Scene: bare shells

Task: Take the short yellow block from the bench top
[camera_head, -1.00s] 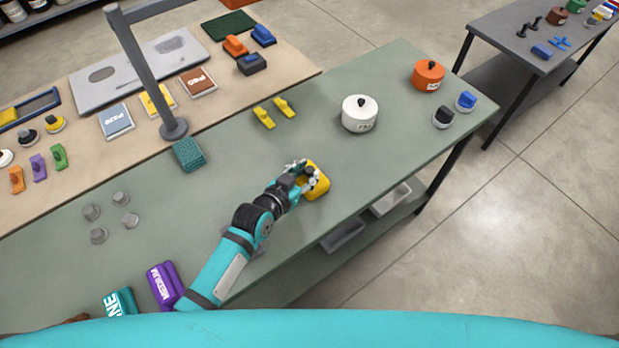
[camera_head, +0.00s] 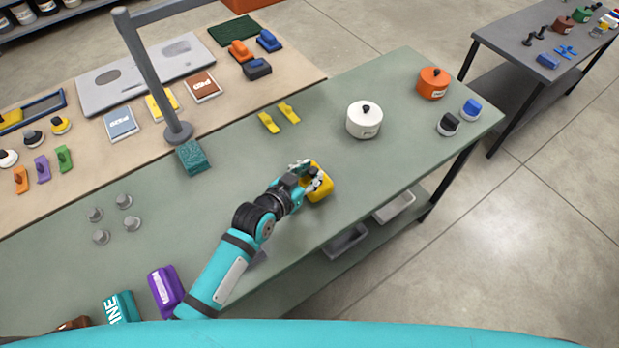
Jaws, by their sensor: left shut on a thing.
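The short yellow block (camera_head: 321,188) is at the middle of the green bench top (camera_head: 230,210), near its front edge. My left gripper (camera_head: 316,180) is shut on the block, with its fingers over the block's left and upper side. The fingers hide part of the block. I cannot tell whether the block touches the bench top or is slightly above it. My right gripper is not in view.
A white lidded pot (camera_head: 364,121) and an orange one (camera_head: 433,84) stand to the right. Two small yellow pieces (camera_head: 279,116) lie behind. A teal block (camera_head: 193,158) stands beside a grey post (camera_head: 150,75). Purple (camera_head: 164,289) and teal (camera_head: 119,308) blocks are at the front left.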

